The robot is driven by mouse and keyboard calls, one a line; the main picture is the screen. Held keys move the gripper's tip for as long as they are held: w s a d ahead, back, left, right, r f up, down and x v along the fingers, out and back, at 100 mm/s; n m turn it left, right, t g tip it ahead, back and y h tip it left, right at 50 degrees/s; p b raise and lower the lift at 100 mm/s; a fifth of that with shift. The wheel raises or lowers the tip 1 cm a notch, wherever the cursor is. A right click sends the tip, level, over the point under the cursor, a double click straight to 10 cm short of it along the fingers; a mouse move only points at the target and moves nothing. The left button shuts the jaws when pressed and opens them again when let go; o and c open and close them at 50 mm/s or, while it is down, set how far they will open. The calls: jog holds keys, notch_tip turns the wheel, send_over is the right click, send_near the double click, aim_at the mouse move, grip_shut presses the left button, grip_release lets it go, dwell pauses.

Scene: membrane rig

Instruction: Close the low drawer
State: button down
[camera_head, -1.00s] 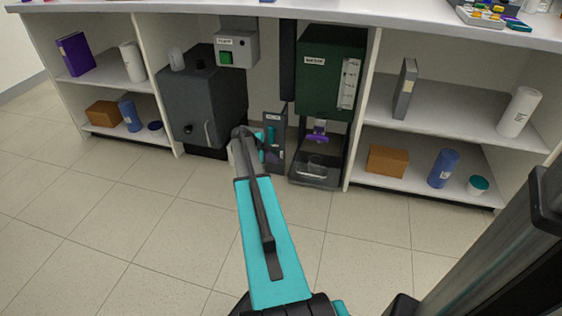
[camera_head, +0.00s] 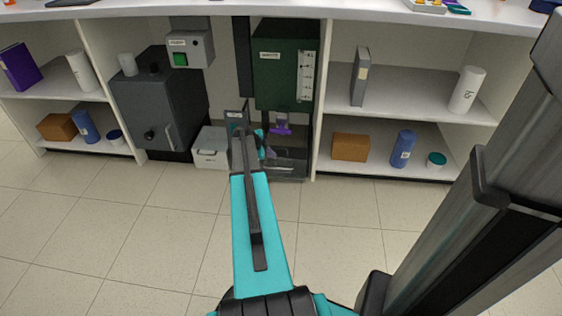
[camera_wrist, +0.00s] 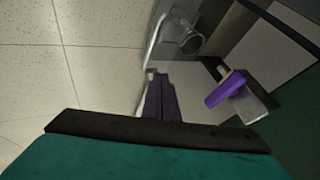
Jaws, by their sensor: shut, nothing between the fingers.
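A pale grey box-like drawer (camera_head: 210,149) with a small front handle sits low beside the dark cabinet in the head view. A clear low tray (camera_head: 288,165) lies under the green unit (camera_head: 285,65); the wrist view shows a clear cup (camera_wrist: 188,38) there. I cannot tell for certain which is the low drawer. My gripper (camera_head: 261,145) is low in front of this gap, largely hidden by my arm. In the wrist view its shut fingers (camera_wrist: 160,97) are near the clear tray's pale edge (camera_wrist: 153,42); contact cannot be told.
A purple part (camera_head: 281,130) hangs under the green unit and shows right of my fingers in the wrist view (camera_wrist: 225,89). The dark cabinet (camera_head: 160,100) stands left, and a shelf with a brown box (camera_head: 350,148) right. The floor (camera_head: 130,220) in front is clear.

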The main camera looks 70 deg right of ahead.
aim_at(280, 160)
jog(key=b+x, duration=0.3)
jog(key=x, duration=0.6)
jog(key=shift+w, duration=0.1)
jog(key=shift+d+f, duration=0.25)
jog(key=shift+f, duration=0.15)
jog(key=shift+d, duration=0.1)
jog(key=shift+w+d, duration=0.25)
jog(key=shift+d, duration=0.6)
jog(key=shift+w+d, duration=0.2)
jog(key=shift+d, duration=0.65)
jog(key=shift+w+d+r, duration=0.1)
jog(key=shift+d, duration=0.45)
jog(key=shift+r, duration=0.1)
